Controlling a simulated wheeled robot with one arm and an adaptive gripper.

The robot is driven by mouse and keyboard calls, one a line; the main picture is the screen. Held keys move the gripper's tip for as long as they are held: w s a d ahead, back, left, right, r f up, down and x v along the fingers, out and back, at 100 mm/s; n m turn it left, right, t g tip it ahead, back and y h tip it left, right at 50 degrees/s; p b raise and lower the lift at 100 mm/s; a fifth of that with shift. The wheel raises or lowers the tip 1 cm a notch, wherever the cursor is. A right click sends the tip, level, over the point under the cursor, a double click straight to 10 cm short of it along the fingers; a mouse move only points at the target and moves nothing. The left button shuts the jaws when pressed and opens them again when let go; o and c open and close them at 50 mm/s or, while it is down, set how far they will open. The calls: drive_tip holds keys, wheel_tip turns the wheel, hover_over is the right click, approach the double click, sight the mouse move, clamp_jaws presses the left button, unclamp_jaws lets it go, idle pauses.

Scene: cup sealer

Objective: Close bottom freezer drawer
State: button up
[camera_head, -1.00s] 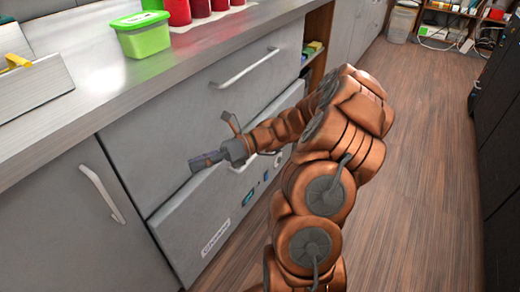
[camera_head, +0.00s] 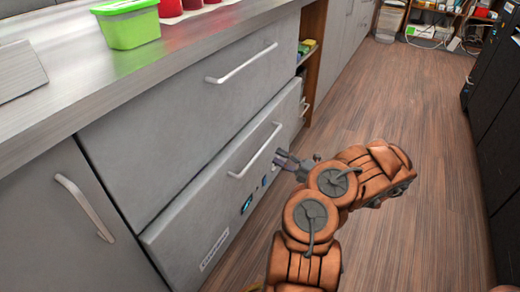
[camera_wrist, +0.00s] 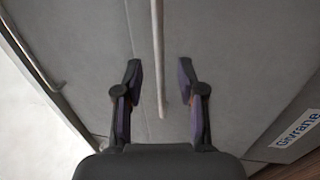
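The bottom freezer drawer (camera_head: 190,222) is a grey front low in the counter, with a pale bar handle (camera_head: 256,150), small blue-lit controls and a label. Its front appears to stand slightly proud of the drawer above; how far is hard to tell.
The upper drawer (camera_head: 190,125) and a cabinet door at the left (camera_head: 60,240) look shut. The steel countertop (camera_head: 115,82) holds a green tub (camera_head: 130,28) and red containers. Wooden floor (camera_head: 420,130) lies open to the right, bounded by dark cabinets.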

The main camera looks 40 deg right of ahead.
sight(263, 147)
drive_tip(key=b+x, duration=0.2)
drive_tip(key=x, duration=0.5)
drive_tip(key=shift+w+r, duration=0.1)
drive_tip(key=shift+w, duration=0.1)
clamp_jaws()
idle(0.5)
